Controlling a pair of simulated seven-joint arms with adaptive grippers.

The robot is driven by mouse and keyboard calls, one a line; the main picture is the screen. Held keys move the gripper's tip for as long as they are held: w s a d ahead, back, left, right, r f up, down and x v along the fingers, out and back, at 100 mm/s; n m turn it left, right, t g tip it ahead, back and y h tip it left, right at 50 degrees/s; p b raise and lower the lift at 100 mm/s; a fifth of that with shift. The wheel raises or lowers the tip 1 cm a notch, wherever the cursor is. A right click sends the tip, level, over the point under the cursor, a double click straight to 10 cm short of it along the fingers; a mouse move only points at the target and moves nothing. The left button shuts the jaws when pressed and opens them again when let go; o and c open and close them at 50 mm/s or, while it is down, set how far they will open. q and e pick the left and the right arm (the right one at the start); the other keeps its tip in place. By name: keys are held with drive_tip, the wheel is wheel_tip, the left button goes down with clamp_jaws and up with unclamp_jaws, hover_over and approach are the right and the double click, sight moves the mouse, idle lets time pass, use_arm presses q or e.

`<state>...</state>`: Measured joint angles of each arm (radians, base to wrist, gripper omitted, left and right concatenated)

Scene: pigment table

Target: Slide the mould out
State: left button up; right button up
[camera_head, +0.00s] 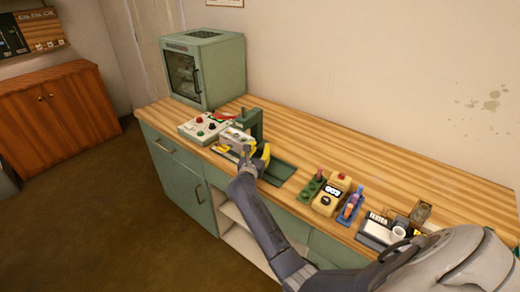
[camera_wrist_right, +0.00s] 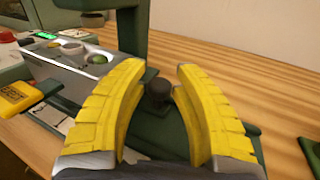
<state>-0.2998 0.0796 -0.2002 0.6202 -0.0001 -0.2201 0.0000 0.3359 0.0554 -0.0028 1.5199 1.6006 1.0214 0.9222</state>
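A grey block (camera_wrist_right: 58,68), which looks like the mould, sits at the left of the green press (camera_head: 254,124). Round pieces, one of them green, show on its top. The block also shows in the head view (camera_head: 236,137). My right gripper (camera_head: 262,155) is at the front of the press, beside the block. In the right wrist view its yellow fingers (camera_wrist_right: 160,75) are apart. A dark knob (camera_wrist_right: 158,92) on the green press base shows between them, with no clear contact. My left gripper is out of view.
A control box (camera_head: 202,128) with buttons and a green oven (camera_head: 204,68) stand left of the press. A yellow item (camera_wrist_right: 17,97) lies by the block. Right are a yellow device (camera_head: 327,200), a blue holder (camera_head: 350,206) and small cups. The table's back strip is clear.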

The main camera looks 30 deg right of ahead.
clamp_jaws()
drive_tip(key=shift+w+r, duration=0.1)
